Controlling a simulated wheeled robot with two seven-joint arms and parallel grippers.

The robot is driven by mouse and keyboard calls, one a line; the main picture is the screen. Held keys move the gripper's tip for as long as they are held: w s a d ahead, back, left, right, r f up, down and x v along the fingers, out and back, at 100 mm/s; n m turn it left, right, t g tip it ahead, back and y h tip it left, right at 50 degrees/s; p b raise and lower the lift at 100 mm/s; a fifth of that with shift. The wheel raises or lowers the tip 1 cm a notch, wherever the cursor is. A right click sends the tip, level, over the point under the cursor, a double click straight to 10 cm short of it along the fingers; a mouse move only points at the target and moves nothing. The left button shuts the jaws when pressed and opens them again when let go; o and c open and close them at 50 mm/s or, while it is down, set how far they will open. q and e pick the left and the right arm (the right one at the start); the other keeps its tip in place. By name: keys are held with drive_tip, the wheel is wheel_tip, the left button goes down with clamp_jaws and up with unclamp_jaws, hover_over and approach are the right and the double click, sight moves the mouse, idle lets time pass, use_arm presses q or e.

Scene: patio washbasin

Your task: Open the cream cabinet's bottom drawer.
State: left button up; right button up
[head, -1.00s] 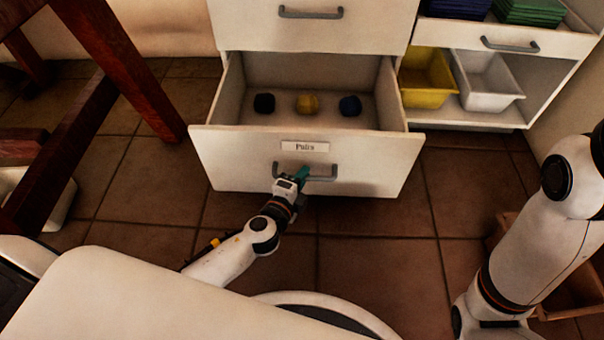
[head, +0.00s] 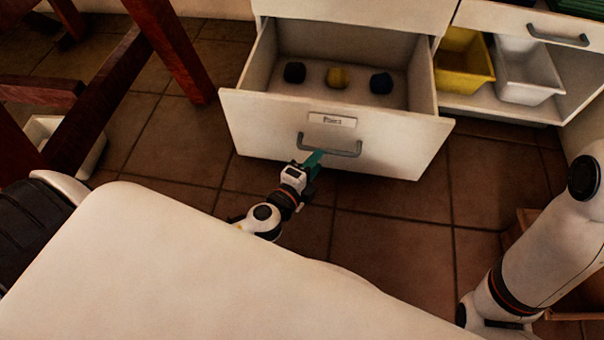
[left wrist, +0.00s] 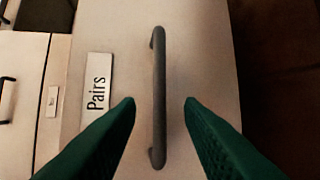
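The cream cabinet's bottom drawer (head: 385,142) is pulled out, and its inside shows in the head view. Its front has a label reading "Pairs" (head: 332,120) and a grey bar handle (head: 345,153). My left gripper (head: 315,158) is at the left part of this handle. In the left wrist view its two green fingers (left wrist: 160,103) stand apart on either side of the handle (left wrist: 159,95), with a visible gap on both sides. My right arm shows at the right of the head view, but its gripper is out of view.
A yellow bin (head: 462,68) and a white bin (head: 525,75) stand on the shelf at right. Dark red wooden furniture (head: 165,40) is at left. Tiled floor lies before the drawer.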

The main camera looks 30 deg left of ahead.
use_arm(q)
drive_tip(key=v, duration=0.6)
idle(0.3)
